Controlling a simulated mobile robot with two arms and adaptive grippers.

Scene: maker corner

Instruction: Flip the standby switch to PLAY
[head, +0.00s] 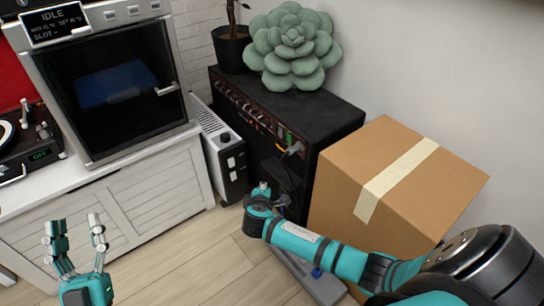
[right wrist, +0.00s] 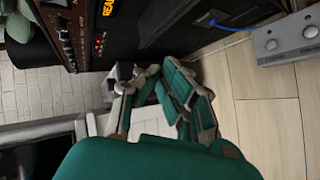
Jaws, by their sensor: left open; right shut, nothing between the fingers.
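The black amplifier (head: 335,108) stands against the wall in the head view, with a row of knobs on its control panel (head: 240,106). Its panel (right wrist: 66,38) also shows at the top left of the right wrist view, with small red lights (right wrist: 100,43) lit. I cannot make out the standby switch or its position. My right gripper (head: 262,193) is shut and empty, low in front of the amplifier and apart from the panel. In the right wrist view its fingers (right wrist: 150,85) are below the amplifier in the picture. My left gripper (head: 75,230) is open and empty at the lower left.
A large taped cardboard box (head: 425,180) stands right of the amplifier, close to my right arm. A white heater (head: 212,130) stands at its left. A succulent (head: 293,48) sits on top. A grey pedal unit (right wrist: 285,42) lies on the floor.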

